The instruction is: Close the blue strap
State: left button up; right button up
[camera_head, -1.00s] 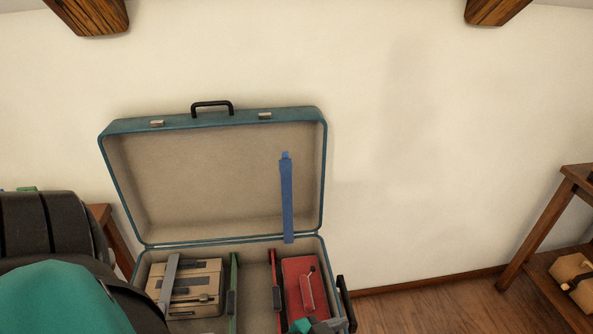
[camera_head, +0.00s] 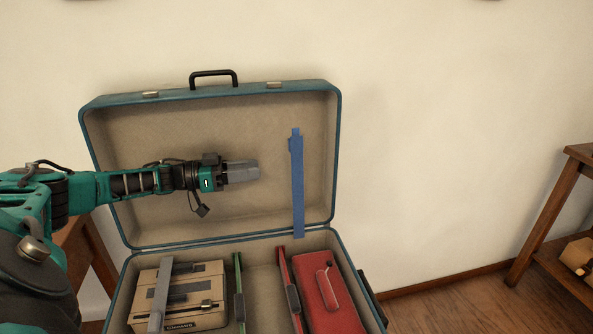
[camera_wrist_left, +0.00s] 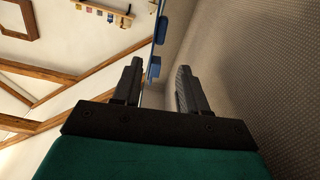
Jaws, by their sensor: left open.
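The blue strap (camera_head: 298,185) stands upright in front of the open suitcase lid's right half, its lower end near the hinge line. A small blue block shows near its top. My left gripper (camera_head: 258,172) reaches in from the left in front of the lid lining, pointing right, with its tips a little left of the strap and apart from it. In the left wrist view its two fingers (camera_wrist_left: 160,84) are spread with nothing between them. Blue parts of the strap (camera_wrist_left: 154,67) show beyond the fingers there. My right gripper is not in view.
The suitcase (camera_head: 334,160) lies open. Its base holds a beige box (camera_head: 205,288) with a grey strap (camera_head: 160,295), a green strap (camera_head: 238,290), a red strap (camera_head: 288,285) and a red case (camera_head: 335,300). A wooden shelf (camera_head: 545,225) stands at the right. The wall space between is clear.

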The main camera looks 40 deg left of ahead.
aim_at(292, 165)
pick_arm(q)
jog(key=b+x, duration=0.1)
jog(key=x, duration=1.1)
jog(key=shift+f+b, duration=0.1)
jog(key=shift+b, duration=0.2)
jog(key=shift+a, duration=0.1)
grip_shut()
